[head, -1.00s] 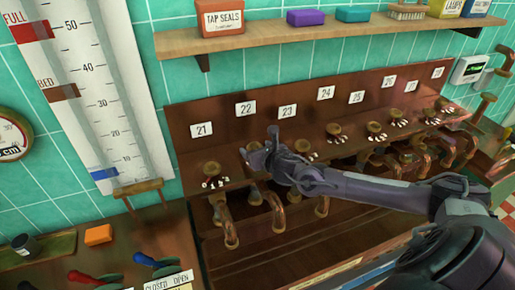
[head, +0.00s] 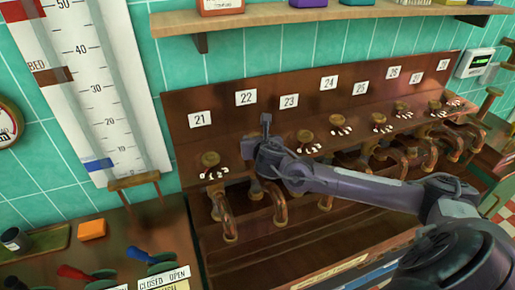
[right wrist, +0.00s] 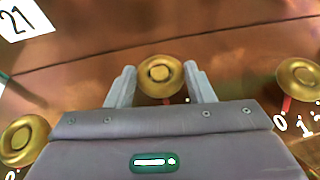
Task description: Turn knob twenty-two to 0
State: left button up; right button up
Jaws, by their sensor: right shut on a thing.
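Knob twenty-two (right wrist: 159,74) is a round brass knob on the brown wooden panel. In the right wrist view it sits between the two grey fingers of my right gripper (right wrist: 160,80), which is shut on it. In the head view my right gripper (head: 262,142) is at the panel below plate 22 (head: 246,98) and hides this knob. The gripper body covers most of its scale and pointer, so I cannot read its setting. My left gripper is not in view.
Knob 21 (head: 210,158) is to the left and knob 23 (head: 304,135) to the right, both close by. Copper pipes (head: 279,206) stick out below the row. A shelf (head: 300,22) runs above. Colored levers (head: 75,273) stand at lower left.

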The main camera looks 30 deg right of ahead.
jog(key=m+g+h+b, duration=0.1)
jog(key=b, duration=0.2)
jog(key=m+g+h+b, duration=0.1)
jog(key=m+h+b, duration=0.1)
jog(key=b, duration=0.1)
jog(key=a+m+h+b, duration=0.1)
jog(key=b, duration=0.3)
jog(key=shift+w+f+m+g, duration=0.3)
jog(key=shift+g, duration=0.1)
jog(key=shift+r+m+g+h+b, duration=0.1)
jog(key=shift+m+g+h+b, duration=0.25)
jog(key=shift+m+h, duration=0.2)
jog(key=shift+w+r+m+g+h, duration=0.1)
jog(key=shift+r+m+g+h, duration=0.1)
jog(key=shift+m+g+h, duration=0.55)
jog(key=shift+w+a+m+g+h+p, duration=0.15)
jog(key=shift+m+g+h+p, duration=0.2)
jog(key=shift+m+g, duration=0.8)
jog(key=shift+g, duration=0.35)
jog(key=o, duration=1)
